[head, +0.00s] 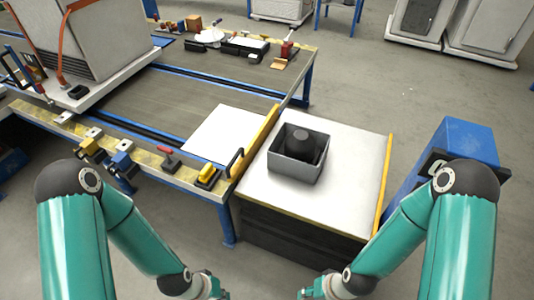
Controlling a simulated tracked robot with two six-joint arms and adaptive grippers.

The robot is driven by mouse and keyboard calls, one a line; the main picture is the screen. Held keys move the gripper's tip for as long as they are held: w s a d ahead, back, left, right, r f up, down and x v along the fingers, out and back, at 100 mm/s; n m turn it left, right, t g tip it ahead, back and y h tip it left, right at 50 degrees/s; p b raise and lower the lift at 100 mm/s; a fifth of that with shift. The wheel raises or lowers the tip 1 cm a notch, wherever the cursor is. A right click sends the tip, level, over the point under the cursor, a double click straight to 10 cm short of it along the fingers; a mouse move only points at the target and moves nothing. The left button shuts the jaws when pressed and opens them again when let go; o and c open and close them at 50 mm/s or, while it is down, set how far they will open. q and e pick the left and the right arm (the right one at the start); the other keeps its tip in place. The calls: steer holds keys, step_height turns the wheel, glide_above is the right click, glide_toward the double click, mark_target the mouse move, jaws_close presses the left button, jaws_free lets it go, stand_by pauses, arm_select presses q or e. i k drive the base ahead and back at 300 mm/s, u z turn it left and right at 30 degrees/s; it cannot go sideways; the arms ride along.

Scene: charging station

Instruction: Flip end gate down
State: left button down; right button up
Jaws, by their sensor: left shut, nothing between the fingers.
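The end gate is most likely the yellow upright bar (259,138) at the right end of the long conveyor table, beside the white-topped stand. It stands raised along the table's end. A black handle (234,163) shows at its near end. My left gripper (217,292) is at the bottom edge, in front of the table's near right corner, apart from the gate. It is shut and empty, and partly cut off by the frame. My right gripper (305,294) is also at the bottom edge, in front of the stand; its fingers cannot be made out.
A grey bin (283,167) with a dark round object sits on the white-topped stand (345,190). Several clamps, including a red-handled one (168,156), line the table's near rail. A large grey unit (105,45) stands on the table's left. A blue box (465,138) stands right.

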mark_target(239, 169)
steer(key=k, duration=0.55)
steer(key=u, duration=0.15)
steer(key=i, duration=0.9)
steer(key=z, duration=0.15)
steer(key=k, duration=0.65)
steer(key=u, duration=0.45)
steer(key=i, duration=1.05)
steer(key=u, duration=0.4)
